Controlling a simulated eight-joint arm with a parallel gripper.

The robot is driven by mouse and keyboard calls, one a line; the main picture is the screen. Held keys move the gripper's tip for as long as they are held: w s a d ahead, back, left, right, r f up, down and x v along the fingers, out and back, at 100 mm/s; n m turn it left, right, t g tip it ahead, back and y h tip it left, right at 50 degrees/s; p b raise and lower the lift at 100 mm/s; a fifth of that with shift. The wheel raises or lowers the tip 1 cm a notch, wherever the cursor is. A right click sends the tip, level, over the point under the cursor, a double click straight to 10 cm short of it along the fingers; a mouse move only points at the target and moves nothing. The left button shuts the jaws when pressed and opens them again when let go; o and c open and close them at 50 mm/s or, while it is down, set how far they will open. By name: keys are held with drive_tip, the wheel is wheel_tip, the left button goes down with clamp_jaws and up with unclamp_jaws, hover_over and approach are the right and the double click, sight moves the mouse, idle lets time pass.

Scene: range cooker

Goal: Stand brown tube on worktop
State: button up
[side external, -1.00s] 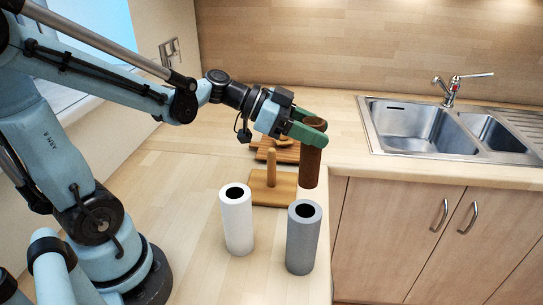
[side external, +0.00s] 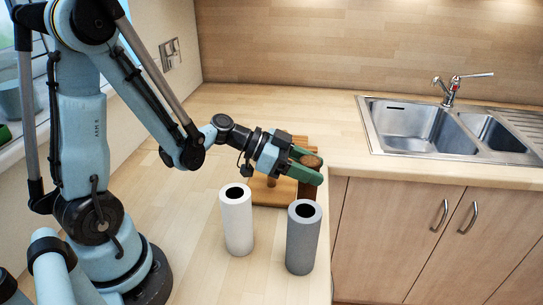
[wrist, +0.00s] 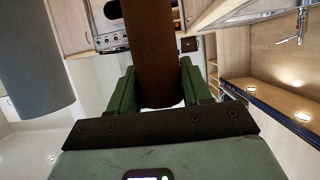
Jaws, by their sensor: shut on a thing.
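The brown tube (side external: 307,190) is upright in my gripper (side external: 306,166), near the worktop's right edge. My gripper is shut around its upper part, with the green fingers on either side. The grey tube (side external: 302,240) stands in front and hides the brown tube's lower end, so I cannot tell whether it touches the worktop (side external: 185,215). The white tube (side external: 237,222) stands to the left of the grey one. In the wrist view the brown tube (wrist: 150,45) runs between the fingers, with the grey tube (wrist: 32,65) at the left.
The sink (side external: 420,128) and tap (side external: 450,90) are at the right. The cupboard fronts (side external: 400,235) drop below the worktop edge.

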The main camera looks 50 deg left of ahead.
drive_tip(key=shift+f, duration=0.4)
drive_tip(key=o, duration=1.3)
drive_tip(key=s+a+r+n+y, duration=0.1)
drive_tip(key=s+n+y, duration=0.2)
drive_tip(key=s+a+r+n+g+y, duration=0.1)
drive_tip(key=s+a+n+y, duration=0.1)
drive_tip(key=s+n+y, duration=0.1)
drive_tip(key=s+a+r+n+g+y, duration=0.1)
drive_tip(key=s+a+n+y, duration=0.1)
drive_tip(key=s+n+y, duration=0.1)
drive_tip(key=shift+s+r+y, duration=0.3)
drive_tip(key=shift+s+r, duration=0.05)
drive_tip(key=shift+s, duration=0.1)
